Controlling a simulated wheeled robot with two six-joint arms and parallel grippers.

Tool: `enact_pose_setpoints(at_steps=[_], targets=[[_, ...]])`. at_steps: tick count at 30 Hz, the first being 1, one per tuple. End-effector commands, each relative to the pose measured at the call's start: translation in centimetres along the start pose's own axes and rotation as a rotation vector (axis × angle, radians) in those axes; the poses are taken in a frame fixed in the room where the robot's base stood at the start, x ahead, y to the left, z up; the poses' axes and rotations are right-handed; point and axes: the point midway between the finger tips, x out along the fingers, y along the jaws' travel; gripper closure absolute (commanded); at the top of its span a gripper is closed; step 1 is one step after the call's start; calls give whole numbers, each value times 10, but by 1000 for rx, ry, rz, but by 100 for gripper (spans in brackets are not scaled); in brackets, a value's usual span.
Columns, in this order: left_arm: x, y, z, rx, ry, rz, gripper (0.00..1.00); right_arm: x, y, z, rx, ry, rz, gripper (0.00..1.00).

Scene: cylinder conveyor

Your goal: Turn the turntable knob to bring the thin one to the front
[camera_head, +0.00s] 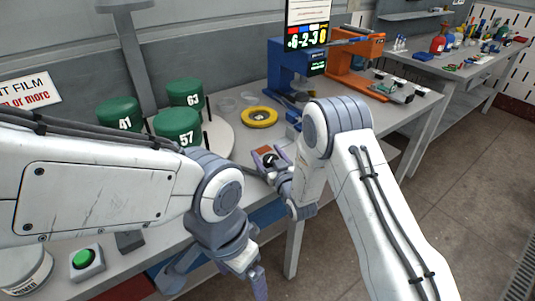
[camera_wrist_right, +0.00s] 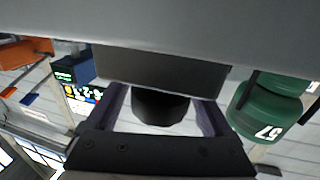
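The grey turntable (camera_head: 221,137) carries green cylinders marked 41 (camera_head: 118,113), 63 (camera_head: 185,92) and 57 (camera_head: 178,127). Cylinder 57 stands nearest the front and also shows in the right wrist view (camera_wrist_right: 266,112). The dark knob (camera_head: 270,158) is at the table's front edge, right of the turntable. In the right wrist view the knob (camera_wrist_right: 160,106) lies between the fingers of my right gripper (camera_wrist_right: 163,112), with narrow gaps at its sides. My right gripper (camera_head: 271,163) looks open around it. My left gripper (camera_head: 217,273) hangs low at the front, fingers spread and empty.
A green button box (camera_head: 86,262) sits at the front left. Floor is clear at right.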

Motion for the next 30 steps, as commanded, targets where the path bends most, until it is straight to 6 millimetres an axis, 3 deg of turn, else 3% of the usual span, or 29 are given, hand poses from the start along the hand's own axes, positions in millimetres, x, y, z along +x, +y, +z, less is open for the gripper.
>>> enact_pose_setpoints(at_steps=[1, 5, 6, 13, 21, 22, 23, 24, 30], targets=[[0, 0, 0, 0, 0, 0, 8, 0, 0, 0, 0, 0, 0, 38], [0, 0, 0, 0, 0, 0, 8, 0, 0, 0, 0, 1, 0, 88], [0, 0, 0, 0, 0, 0, 8, 0, 0, 0, 0, 1, 0, 93], [14, -1, 1, 0, 0, 0, 8, 0, 1, 2, 0, 4, 33, 93], [12, -1, 1, 0, 0, 0, 8, 0, 2, -1, 0, 2, 40, 93], [12, -1, 1, 0, 0, 0, 8, 0, 2, -1, 0, 2, 40, 26], [12, -1, 1, 0, 0, 0, 8, 0, 2, -1, 0, 2, 40, 15], [12, -1, 1, 0, 0, 0, 8, 0, 2, -1, 0, 2, 40, 8], [12, -1, 1, 0, 0, 0, 8, 0, 2, -1, 0, 1, 39, 8]])
